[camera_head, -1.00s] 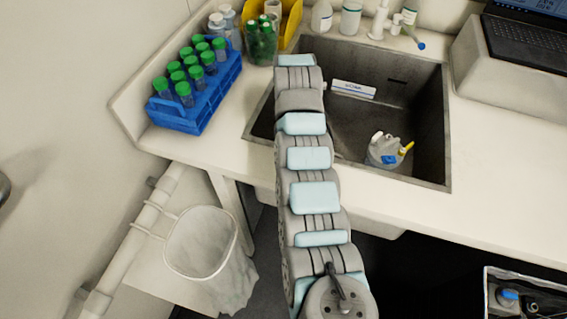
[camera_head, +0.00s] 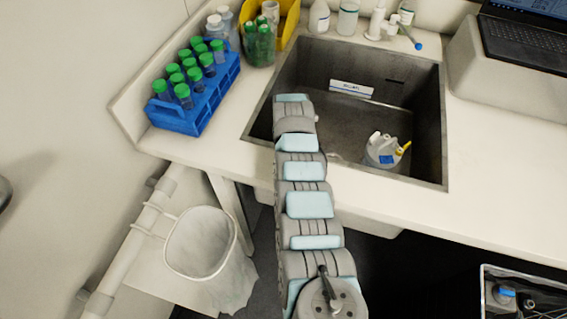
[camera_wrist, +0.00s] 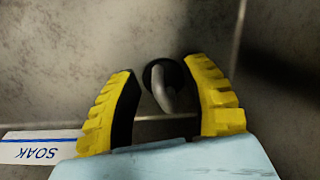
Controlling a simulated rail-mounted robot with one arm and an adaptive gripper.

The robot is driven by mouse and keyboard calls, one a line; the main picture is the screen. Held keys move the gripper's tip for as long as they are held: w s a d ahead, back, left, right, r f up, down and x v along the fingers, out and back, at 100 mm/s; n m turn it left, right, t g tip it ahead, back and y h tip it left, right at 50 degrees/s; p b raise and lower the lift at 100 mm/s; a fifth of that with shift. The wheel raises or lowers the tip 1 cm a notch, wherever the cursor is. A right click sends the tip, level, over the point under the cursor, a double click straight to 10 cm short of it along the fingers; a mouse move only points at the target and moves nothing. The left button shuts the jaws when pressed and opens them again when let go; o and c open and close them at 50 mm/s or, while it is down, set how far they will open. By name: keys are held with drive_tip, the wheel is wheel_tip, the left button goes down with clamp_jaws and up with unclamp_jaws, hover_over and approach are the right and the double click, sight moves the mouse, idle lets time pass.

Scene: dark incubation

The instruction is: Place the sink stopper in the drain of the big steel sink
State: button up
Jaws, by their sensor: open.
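The big steel sink (camera_head: 428,125) is sunk in the white counter, and the end of my arm reaches into its left part. In the wrist view my gripper (camera_wrist: 160,68) is open, with its yellow fingers spread. Between the fingers is a dark round piece with a grey curved handle (camera_wrist: 168,100), which looks like the sink stopper. I cannot tell if the fingers touch it. I cannot tell whether it lies on the sink's surface or sits in the drain. My arm hides the gripper and this piece in the head view, and no drain is clearly seen.
A grey container with yellow and blue parts (camera_head: 382,152) stands in the sink at the right. A SOAK label (camera_head: 351,90) is at the back. A blue tube rack (camera_head: 195,105) stands left of the sink; the faucet (camera_head: 378,22) is behind it.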

drive_tip(key=shift+w+f, duration=0.1)
drive_tip(key=shift+f, duration=0.4)
clamp_jaws()
drive_tip(key=shift+r, duration=0.15)
